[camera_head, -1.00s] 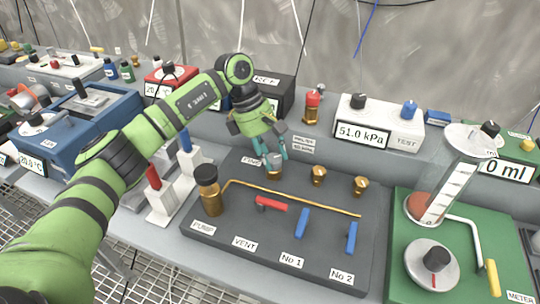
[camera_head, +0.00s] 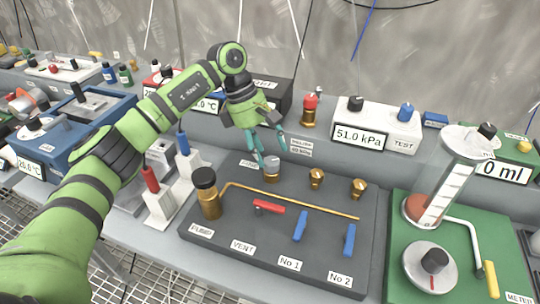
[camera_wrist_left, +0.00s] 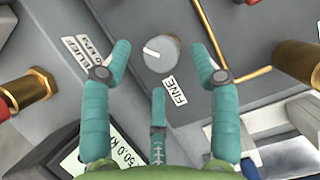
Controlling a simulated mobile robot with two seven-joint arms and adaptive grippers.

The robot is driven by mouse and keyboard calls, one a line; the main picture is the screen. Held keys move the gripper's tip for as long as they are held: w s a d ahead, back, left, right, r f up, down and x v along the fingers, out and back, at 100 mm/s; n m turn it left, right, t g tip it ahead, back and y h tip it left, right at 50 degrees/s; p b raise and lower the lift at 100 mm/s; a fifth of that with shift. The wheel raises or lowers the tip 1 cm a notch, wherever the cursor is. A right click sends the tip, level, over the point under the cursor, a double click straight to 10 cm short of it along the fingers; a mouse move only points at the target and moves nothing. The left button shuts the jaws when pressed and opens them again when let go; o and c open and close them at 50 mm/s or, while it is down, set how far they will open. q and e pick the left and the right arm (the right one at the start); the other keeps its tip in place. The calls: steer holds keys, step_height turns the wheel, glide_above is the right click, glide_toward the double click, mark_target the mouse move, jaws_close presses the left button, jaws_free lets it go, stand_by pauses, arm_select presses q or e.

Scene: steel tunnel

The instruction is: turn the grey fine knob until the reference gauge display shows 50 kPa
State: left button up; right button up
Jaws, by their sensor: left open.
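The grey fine knob (camera_head: 272,168) stands at the back of the dark panel. In the left wrist view, the knob (camera_wrist_left: 160,53) has a white pointer line and a FINE label beside it. My left gripper (camera_head: 270,151) is open just above the knob; in the wrist view its teal fingers (camera_wrist_left: 160,72) spread around the knob with visible gaps. The black reference gauge (camera_head: 268,88) stands behind, its display hidden by my gripper in the head view. In the wrist view its display (camera_wrist_left: 112,153) appears to read 50.0 kPa, partly covered by a finger. My right gripper is out of view.
The white TEST gauge (camera_head: 376,126) shows 51.0 kPa. A red-capped brass relief valve (camera_head: 310,110) stands right of my gripper. Brass fittings (camera_head: 316,178), a red lever (camera_head: 268,206) and blue levers (camera_head: 301,225) are on the panel.

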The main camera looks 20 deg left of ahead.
arm_select(q)
steer(key=v, duration=0.9)
steer(key=shift+d, duration=0.2)
